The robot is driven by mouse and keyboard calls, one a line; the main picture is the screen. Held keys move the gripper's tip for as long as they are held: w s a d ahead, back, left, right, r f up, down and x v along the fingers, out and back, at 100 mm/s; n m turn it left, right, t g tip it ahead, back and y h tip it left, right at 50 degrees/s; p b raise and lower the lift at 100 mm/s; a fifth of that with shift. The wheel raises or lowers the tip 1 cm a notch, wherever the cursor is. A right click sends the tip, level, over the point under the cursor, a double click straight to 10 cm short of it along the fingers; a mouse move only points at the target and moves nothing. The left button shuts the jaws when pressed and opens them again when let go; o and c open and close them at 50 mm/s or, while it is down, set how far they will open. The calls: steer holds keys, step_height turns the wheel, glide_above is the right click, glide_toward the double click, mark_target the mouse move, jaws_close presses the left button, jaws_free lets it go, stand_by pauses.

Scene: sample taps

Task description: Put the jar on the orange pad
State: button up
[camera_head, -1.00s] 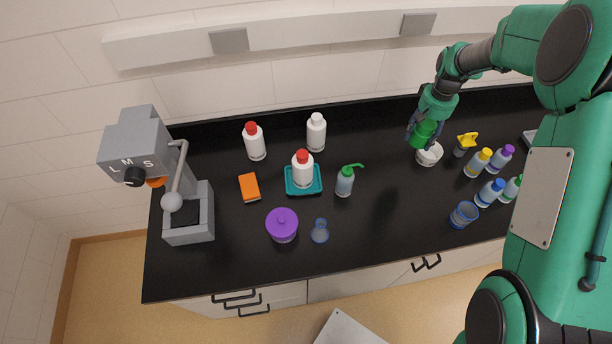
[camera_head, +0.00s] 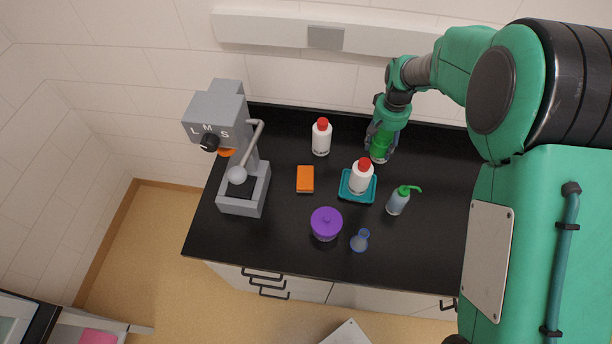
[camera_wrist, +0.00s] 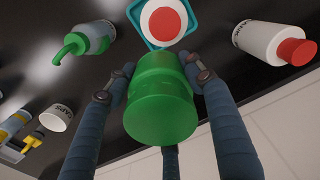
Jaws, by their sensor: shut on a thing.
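My gripper (camera_head: 382,143) is shut on a green jar (camera_head: 379,147), above the back of the black counter, behind the teal tray. In the wrist view the jar (camera_wrist: 161,95) sits between the fingers (camera_wrist: 163,80). The orange pad (camera_head: 305,179) lies flat on the counter, to the left of the tray and well apart from my gripper. Nothing lies on the pad. The pad is not visible in the wrist view.
A red-capped bottle (camera_head: 321,138) stands between pad and gripper at the back. Another (camera_head: 361,175) stands on the teal tray (camera_head: 345,193). A grey machine (camera_head: 243,190) is left.

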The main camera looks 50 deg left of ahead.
steer(key=s+a+n+p, duration=0.1)
steer(key=s+a+n, duration=0.1)
steer(key=s+a, duration=0.65)
steer(key=s+a+n+p, duration=0.1)
steer(key=s+a, duration=0.5)
steer(key=s, duration=0.6)
glide_above(305, 177)
step_height(305, 177, down, 5)
steer(key=shift+f+b, duration=0.1)
steer(key=shift+b, duration=0.2)
steer(key=shift+f+p, duration=0.45)
steer(key=shift+f, duration=2.65)
steer(key=shift+f, duration=0.1)
steer(key=shift+f, duration=1.75)
